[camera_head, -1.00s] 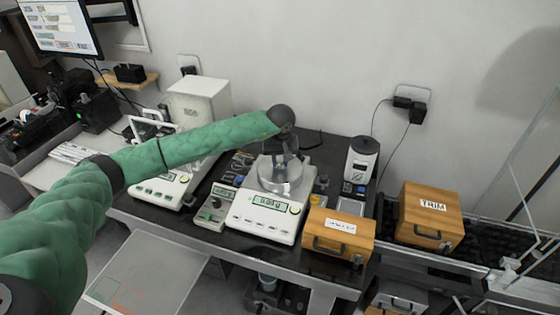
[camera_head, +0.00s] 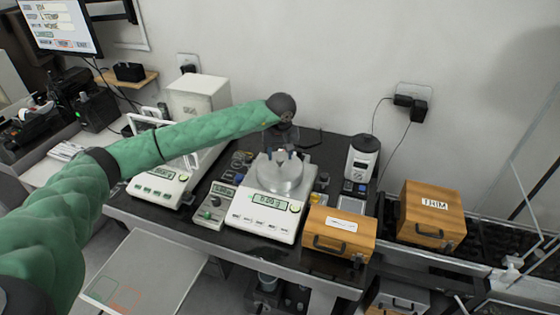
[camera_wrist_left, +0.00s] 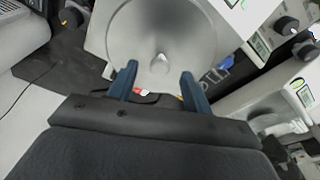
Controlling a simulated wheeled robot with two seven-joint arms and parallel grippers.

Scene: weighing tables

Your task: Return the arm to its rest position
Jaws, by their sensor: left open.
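My left arm (camera_head: 160,148) is green and reaches in from the left over the dark weighing table. My left gripper (camera_head: 281,154) is open above the round metal pan (camera_head: 283,182) of the middle balance (camera_head: 263,217). In the left wrist view, the two blue fingers (camera_wrist_left: 160,72) stand apart in front of the pan (camera_wrist_left: 165,25). A small shiny spot shows on the pan between them; I cannot tell whether it is an object or a reflection. My right gripper is not in view.
Another balance (camera_head: 158,188) and a white box (camera_head: 198,98) stand to the left. A small grey device (camera_head: 212,207) is beside the middle balance.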

